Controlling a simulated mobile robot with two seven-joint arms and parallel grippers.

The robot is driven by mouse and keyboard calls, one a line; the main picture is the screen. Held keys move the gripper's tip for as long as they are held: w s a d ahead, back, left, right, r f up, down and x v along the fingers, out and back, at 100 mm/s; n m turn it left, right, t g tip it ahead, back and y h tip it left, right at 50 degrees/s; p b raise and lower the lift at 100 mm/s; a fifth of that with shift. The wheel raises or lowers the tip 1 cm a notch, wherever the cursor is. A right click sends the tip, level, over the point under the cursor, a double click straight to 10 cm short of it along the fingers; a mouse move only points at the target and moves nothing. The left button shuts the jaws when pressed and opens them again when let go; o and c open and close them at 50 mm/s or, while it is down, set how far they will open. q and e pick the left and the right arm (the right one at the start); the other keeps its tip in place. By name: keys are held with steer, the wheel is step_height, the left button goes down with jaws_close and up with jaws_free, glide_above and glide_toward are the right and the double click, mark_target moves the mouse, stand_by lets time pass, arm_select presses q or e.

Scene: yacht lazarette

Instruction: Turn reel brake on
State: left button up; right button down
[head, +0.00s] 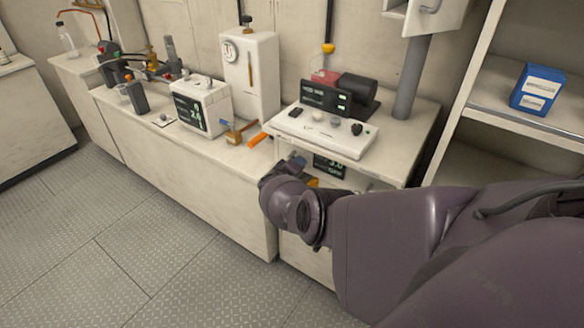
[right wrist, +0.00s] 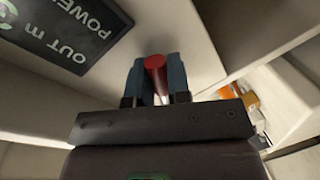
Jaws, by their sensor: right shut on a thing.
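My right gripper (right wrist: 156,78) is shut on a red cylindrical handle (right wrist: 155,65), whose rounded end shows between the two blue-grey fingers. In the head view, the right gripper (head: 297,162) is at the front of the right counter, just below its top, and my own wrist mostly hides it. The red handle cannot be seen there. No label marks the handle as the reel brake, and whether the brake is on cannot be told. My left gripper is out of view.
A dark display panel (right wrist: 65,32) is beside the fingers; the head view shows part of it (head: 330,166). A white control box (head: 328,133) and a dark readout unit (head: 326,97) stand on the counter above. Shelves (head: 535,118) rise at right. The floor at left is clear.

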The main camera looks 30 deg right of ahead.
steer(key=shift+d+r+n+p, duration=0.15)
steer(key=shift+r+n+p, duration=0.3)
steer(key=shift+n, duration=0.35)
steer(key=shift+s+r+n+g, duration=0.1)
steer(key=shift+r+n+g, duration=0.15)
steer(key=shift+n, duration=0.25)
steer(key=shift+s+r+n+g, duration=0.1)
steer(key=shift+n+g, duration=0.15)
steer(key=shift+n, duration=0.25)
steer(key=shift+r+n, duration=0.1)
steer(key=shift+n, duration=0.2)
steer(key=c, duration=1.1)
jaws_free()
